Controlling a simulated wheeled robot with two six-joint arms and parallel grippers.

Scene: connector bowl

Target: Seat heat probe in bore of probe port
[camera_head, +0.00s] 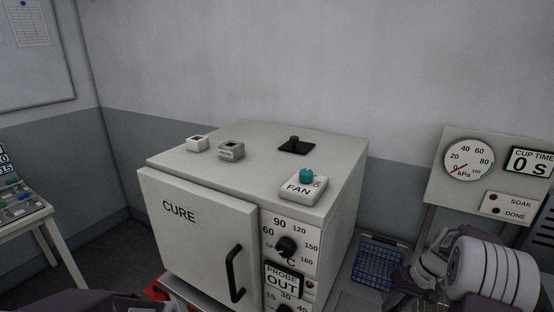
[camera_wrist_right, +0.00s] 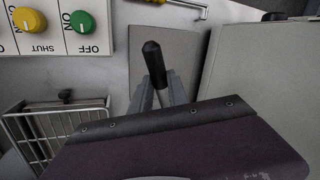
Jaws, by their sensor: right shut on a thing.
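In the right wrist view my right gripper (camera_wrist_right: 160,95) is shut on the heat probe (camera_wrist_right: 153,62). The probe has a black rounded handle and a thin metal rod that runs down between the fingers, and its lower end is hidden by my wrist. A white block with a square opening (camera_head: 197,143) and a grey block with a dark recess (camera_head: 231,150) sit on top of the oven (camera_head: 190,215). I cannot tell for sure which is the probe port. The oven's display (camera_head: 283,281) reads PROBE OUT. My left gripper is out of view.
The oven top also holds a black plate with a knob (camera_head: 295,146) and a FAN switch (camera_head: 304,187). The oven door with its black handle (camera_head: 236,273) is shut. A blue wire basket (camera_head: 378,262) lies right of the oven. A gauge panel (camera_head: 485,180) stands at the right.

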